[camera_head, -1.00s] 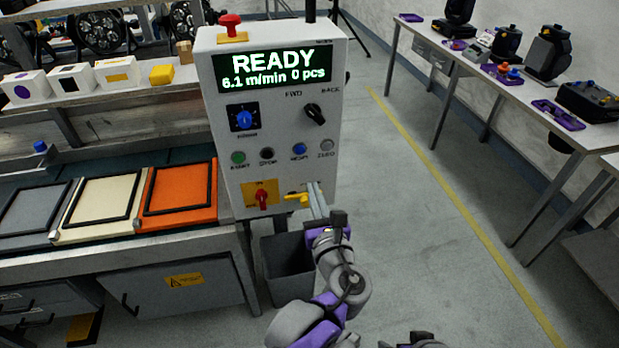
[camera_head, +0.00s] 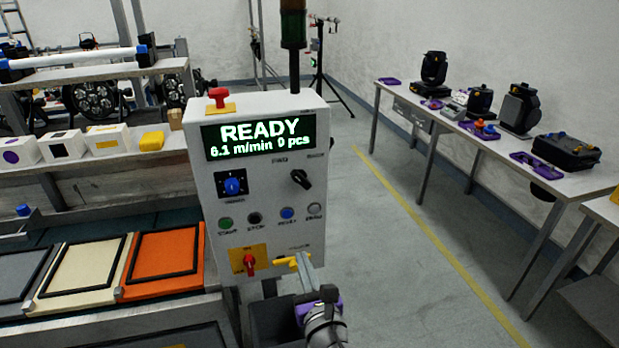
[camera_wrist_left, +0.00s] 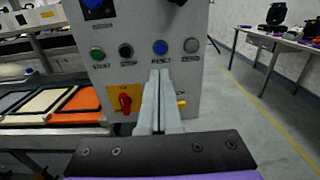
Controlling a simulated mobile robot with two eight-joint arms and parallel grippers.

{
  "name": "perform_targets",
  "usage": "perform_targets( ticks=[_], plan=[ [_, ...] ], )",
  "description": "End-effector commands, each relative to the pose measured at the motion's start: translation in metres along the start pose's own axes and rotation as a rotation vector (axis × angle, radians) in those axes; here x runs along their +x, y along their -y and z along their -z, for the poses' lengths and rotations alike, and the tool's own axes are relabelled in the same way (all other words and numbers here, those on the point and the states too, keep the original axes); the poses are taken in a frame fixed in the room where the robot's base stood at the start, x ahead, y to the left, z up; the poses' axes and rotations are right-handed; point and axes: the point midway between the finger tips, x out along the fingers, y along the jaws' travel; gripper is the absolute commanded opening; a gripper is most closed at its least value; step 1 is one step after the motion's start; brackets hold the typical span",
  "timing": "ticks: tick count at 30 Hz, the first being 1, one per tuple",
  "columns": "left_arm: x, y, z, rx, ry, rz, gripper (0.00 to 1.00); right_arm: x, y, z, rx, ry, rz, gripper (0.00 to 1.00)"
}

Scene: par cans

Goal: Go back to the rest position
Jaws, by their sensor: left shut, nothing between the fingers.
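My left gripper (camera_head: 306,272) is in front of the lower right of the grey control box (camera_head: 262,210), with its fingers together and empty. In the left wrist view its shut fingers (camera_wrist_left: 158,102) point at the box just below the blue and white buttons. They hide part of the yellow lever (camera_wrist_left: 181,103), which also shows in the head view (camera_head: 290,262). I cannot tell whether the fingertips touch the box. The display (camera_head: 258,134) reads READY, 6.1 m/min, 0 pcs. My right gripper is not in view.
Grey, cream and orange framed panels (camera_head: 162,264) lie on the bench at left. A dark bin (camera_head: 272,322) stands below the box. A long table (camera_head: 480,143) with stage lights and purple trays stands at right. The floor (camera_head: 400,230) between is clear.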

Motion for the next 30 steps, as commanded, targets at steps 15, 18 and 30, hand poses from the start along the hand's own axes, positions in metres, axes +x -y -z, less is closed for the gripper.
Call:
perform_targets(
  ticks=[15, 18, 30],
  plan=[
    [-0.062, -0.203, 0.084, -1.397, -0.434, -0.759, 0.00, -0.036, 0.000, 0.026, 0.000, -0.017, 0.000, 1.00],
    [-0.095, -0.219, 0.098, -1.759, -0.444, -0.995, 0.00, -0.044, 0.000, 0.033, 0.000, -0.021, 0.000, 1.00],
    [-0.158, -0.211, 0.110, -2.519, -0.352, -1.548, 0.00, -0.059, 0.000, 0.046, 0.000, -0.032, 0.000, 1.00]
  ],
)
